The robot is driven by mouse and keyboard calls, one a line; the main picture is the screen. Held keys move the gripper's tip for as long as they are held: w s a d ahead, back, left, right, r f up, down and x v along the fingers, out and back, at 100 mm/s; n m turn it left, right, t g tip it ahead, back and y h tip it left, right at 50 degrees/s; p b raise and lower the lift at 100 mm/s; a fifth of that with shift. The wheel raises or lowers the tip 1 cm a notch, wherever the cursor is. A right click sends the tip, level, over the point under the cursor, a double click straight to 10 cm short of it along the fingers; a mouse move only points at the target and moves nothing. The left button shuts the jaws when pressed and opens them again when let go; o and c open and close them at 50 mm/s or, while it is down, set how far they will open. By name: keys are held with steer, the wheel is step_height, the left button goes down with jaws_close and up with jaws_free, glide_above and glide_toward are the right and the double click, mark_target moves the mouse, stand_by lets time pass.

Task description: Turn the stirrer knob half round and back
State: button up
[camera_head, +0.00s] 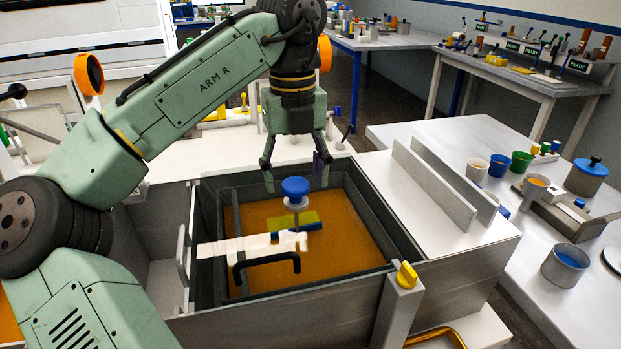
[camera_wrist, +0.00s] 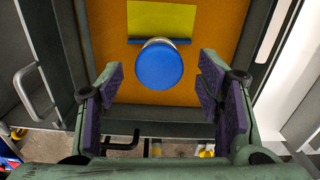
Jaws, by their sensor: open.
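The stirrer knob (camera_head: 295,188) is a blue round knob on a pale shaft, standing up over the orange resin bath (camera_head: 340,225). My gripper (camera_head: 296,178) hangs above the bath, pointing down, with its two fingers spread apart at the left and right of the knob. In the wrist view the blue knob (camera_wrist: 159,67) shows from above, beyond the purple finger pads of my gripper (camera_wrist: 160,98). Nothing is held. A yellow and blue block (camera_head: 297,226) lies below the knob, and it also shows in the wrist view (camera_wrist: 160,18). I cannot tell the exact height gap to the knob.
Dark tank walls (camera_head: 372,210) surround the bath. A black handle (camera_head: 266,262) is at the front and a yellow knob (camera_head: 407,275) on the front right corner. White upright plates (camera_head: 430,185) stand to the right. A bench (camera_head: 470,130) holds cups and a blue-lidded pot (camera_head: 587,177).

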steer(key=shift+f, duration=0.5)
steer(key=shift+c, duration=0.6)
steer(key=c, duration=1.1)
